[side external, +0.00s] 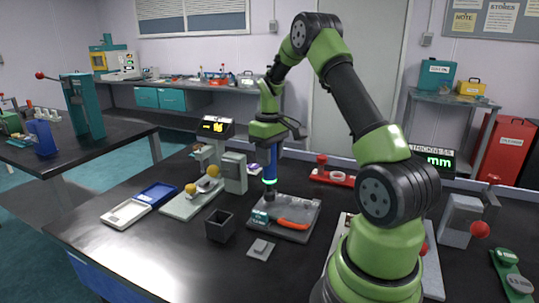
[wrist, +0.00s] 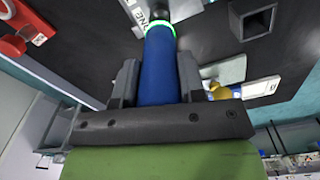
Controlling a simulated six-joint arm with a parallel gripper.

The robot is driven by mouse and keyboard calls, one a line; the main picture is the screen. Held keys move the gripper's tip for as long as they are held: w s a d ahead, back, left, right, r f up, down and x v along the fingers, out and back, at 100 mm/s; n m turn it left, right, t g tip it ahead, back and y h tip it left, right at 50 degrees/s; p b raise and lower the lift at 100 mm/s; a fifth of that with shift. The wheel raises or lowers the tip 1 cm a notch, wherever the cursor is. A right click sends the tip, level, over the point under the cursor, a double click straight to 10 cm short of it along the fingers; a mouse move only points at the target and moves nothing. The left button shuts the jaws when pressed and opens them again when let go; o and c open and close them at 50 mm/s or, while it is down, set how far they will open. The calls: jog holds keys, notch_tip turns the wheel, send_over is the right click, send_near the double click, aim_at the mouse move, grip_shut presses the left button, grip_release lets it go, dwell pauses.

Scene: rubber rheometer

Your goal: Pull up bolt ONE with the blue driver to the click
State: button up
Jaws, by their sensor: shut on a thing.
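My gripper (side external: 270,146) is shut on the blue driver (side external: 269,169), which points straight down. In the wrist view the two fingers of the gripper (wrist: 157,78) press either side of the blue driver's shaft (wrist: 159,55). A green ring (wrist: 160,27) glows near the driver's far end. That end reaches the left back part of a grey plate (side external: 304,205), beside a label that appears to read ONE (wrist: 158,9). Bolt ONE itself is hidden under the driver, so I cannot tell how it sits.
A tool with an orange handle (side external: 293,224) lies across the plate's front. A dark open box (side external: 220,228) and a small grey block (side external: 261,249) stand in front. A fixture with yellow knobs (side external: 190,203) is left; a red-knobbed holder (side external: 333,177) is behind right.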

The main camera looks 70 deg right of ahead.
jog(key=shift+r, duration=2.5)
dwell(0.3)
